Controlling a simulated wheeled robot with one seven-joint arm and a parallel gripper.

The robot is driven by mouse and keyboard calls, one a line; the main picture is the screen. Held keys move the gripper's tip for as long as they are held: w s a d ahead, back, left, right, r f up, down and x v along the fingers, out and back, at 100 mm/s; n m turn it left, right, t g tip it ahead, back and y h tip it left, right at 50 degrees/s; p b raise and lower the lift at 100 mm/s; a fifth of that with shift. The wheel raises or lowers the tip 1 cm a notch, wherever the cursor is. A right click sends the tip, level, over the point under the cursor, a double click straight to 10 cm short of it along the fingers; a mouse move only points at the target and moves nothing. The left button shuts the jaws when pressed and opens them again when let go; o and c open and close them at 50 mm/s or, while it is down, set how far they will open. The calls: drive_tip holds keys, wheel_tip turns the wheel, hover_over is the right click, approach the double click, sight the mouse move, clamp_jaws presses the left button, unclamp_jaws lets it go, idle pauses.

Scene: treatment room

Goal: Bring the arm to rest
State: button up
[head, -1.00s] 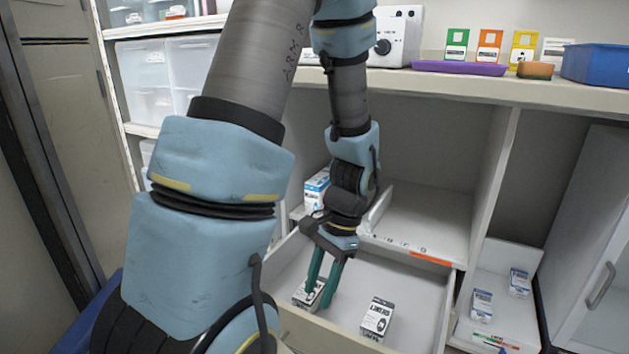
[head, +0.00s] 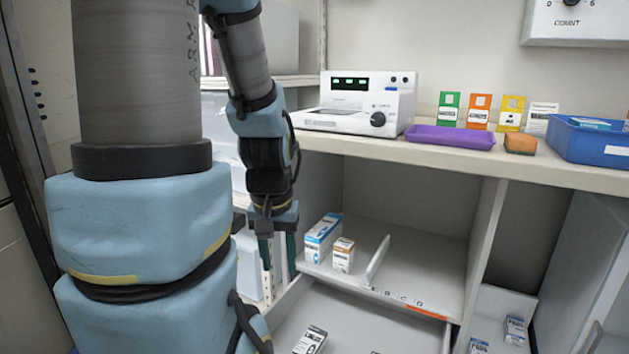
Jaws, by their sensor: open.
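My arm comes down the left of the head view, its large blue and grey links near the camera. My gripper (head: 278,252) hangs pointing down, left of the shelf with the boxes and above the left side of the open drawer (head: 385,322). Its two green fingers are apart, with nothing seen between them. A small white and black box (head: 310,340) lies in the drawer below the gripper and apart from it. The drawer's front is cut off by the picture's lower edge.
A blue-white box (head: 321,238) and an orange-white box (head: 343,254) stand on the shelf beside an upright divider (head: 376,262). The counter above holds a white device (head: 358,103), purple tray (head: 450,136) and blue bin (head: 590,140). Small boxes sit lower right.

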wheel_tip(320, 180, up, 22)
drive_tip(key=p, duration=2)
drive_tip(key=shift+r, duration=0.2)
